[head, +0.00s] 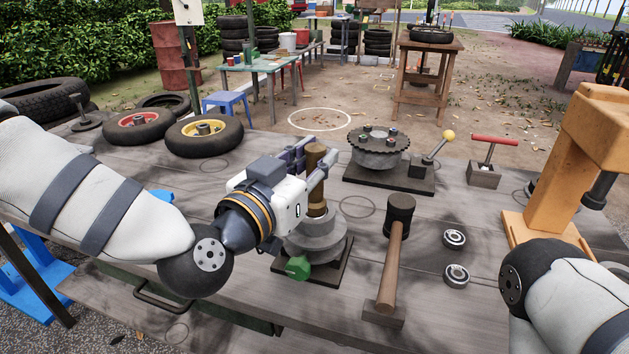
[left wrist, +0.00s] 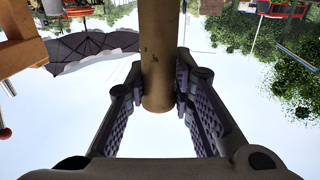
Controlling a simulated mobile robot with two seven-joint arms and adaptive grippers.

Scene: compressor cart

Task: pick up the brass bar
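The brass bar (head: 317,200) is a brown upright cylinder. It stands over the middle of a grey stepped round base (head: 318,246); its lower end is hidden there. My left gripper (head: 314,162) comes in from the left with one finger on each side of the bar's upper part. In the left wrist view the bar (left wrist: 158,50) runs between the purple-padded fingertips (left wrist: 160,88), and both appear to touch it. My right arm shows at the lower right, but its gripper is out of view.
A green knob (head: 298,267) is at the base's front. A mallet (head: 393,260) and two bearings (head: 455,239) lie to the right. A toothed disc fixture (head: 379,150) stands behind. An orange press (head: 585,150) stands far right. Wheels (head: 204,136) lie at the left back.

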